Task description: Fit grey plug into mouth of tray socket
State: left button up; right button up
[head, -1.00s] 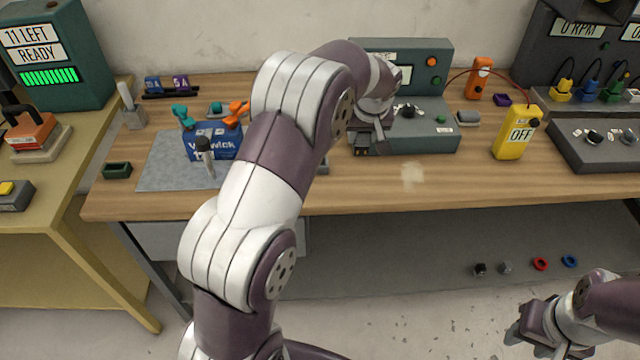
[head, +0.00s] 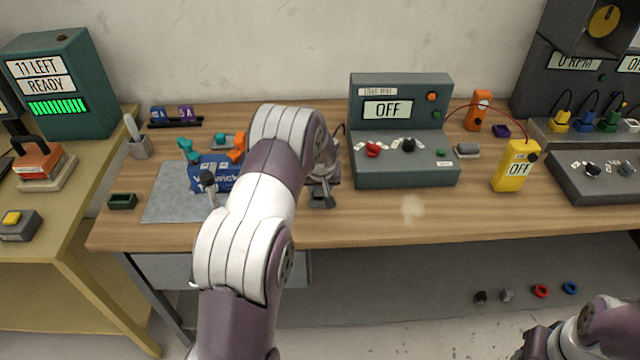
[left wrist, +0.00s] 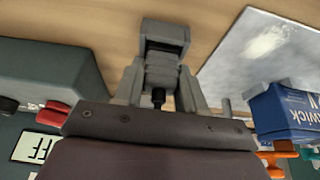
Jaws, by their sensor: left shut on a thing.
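My left gripper (head: 322,198) is shut on a grey, blocky piece, which looks like the grey plug. The gripper is over the wooden bench, between the blue battery and the load unit. My right gripper (head: 535,345) is at the bottom right, partly cut off and off the bench.
The load unit (head: 405,170), reading OFF, stands right of the left gripper. The blue battery (head: 205,172) stands on a grey mat (head: 165,205) to the left. A yellow meter (head: 510,170) is further right. The bench front near the pale patch is clear.

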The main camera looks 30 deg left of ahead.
pick_arm(q)
jog(key=shift+f, duration=0.15)
jog(key=o, duration=0.6)
jog(key=shift+d, duration=0.1)
jog(key=o, duration=0.5)
jog(key=shift+c, duration=0.2)
jog(key=shift+r, duration=0.3)
jog(key=shift+s+r, duration=0.1)
jog(key=shift+r, duration=0.15)
jog(key=b+v, duration=0.1)
jog(key=v, duration=1)
jog(key=s+d+m+g, duration=0.1)
jog(key=s+d+m, duration=0.1)
jog(key=s+d, duration=0.3)
jog(key=s+d+m+h, duration=0.1)
jog(key=s+d, duration=0.3)
jog(key=s, duration=0.6)
jog(key=s+d+f+m+g+h, duration=0.1)
jog(key=s+d+m, duration=0.2)
jog(key=s+d, duration=0.2)
jog(key=s, duration=0.3)
jog(key=shift+s+d+g, duration=0.3)
jog(key=shift+s, duration=0.1)
